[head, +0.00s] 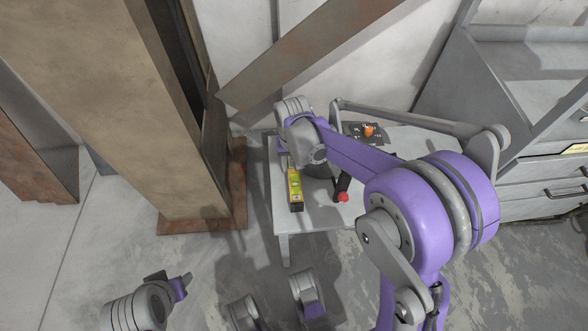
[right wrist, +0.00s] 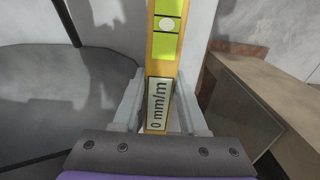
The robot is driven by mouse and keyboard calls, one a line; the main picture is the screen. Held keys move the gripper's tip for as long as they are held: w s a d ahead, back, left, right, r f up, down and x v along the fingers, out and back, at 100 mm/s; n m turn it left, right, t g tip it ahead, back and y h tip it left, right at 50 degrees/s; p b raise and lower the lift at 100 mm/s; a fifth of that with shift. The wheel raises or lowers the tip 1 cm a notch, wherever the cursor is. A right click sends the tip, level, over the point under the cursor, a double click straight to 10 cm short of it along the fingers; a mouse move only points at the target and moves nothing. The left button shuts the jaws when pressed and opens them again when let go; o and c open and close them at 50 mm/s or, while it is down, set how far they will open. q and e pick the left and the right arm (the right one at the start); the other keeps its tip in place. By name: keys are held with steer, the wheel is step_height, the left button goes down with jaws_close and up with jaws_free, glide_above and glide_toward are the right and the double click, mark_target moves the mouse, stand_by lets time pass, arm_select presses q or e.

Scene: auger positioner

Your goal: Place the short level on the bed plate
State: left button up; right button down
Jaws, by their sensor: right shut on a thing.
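The short level (head: 295,189) is a yellow-green bar with a dark end, seen over the left part of a light grey table (head: 284,222). My right gripper (head: 301,160) is shut on it. In the right wrist view the level (right wrist: 164,60) stands between the two grey fingers (right wrist: 160,110), with a "0 mm/m" label near the palm. I cannot tell whether the level touches anything below. A large dark grey round surface (right wrist: 50,105) shows left of it; I cannot tell whether this is the bed plate. My left gripper (head: 180,284) is low at the left, far from the table.
A red-ended dark tool (head: 342,190) and an orange knob on a dark piece (head: 368,130) are on the table. A tall brown steel column (head: 150,120) on a rusty base (head: 200,224) stands left. Grey drawers (head: 545,185) stand right. The floor in front is open.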

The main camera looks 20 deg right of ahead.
steer(key=shift+f, duration=1.25)
steer(key=shift+b, duration=0.3)
steer(key=shift+f, duration=0.2)
steer(key=shift+c, duration=2.2)
jaws_free()
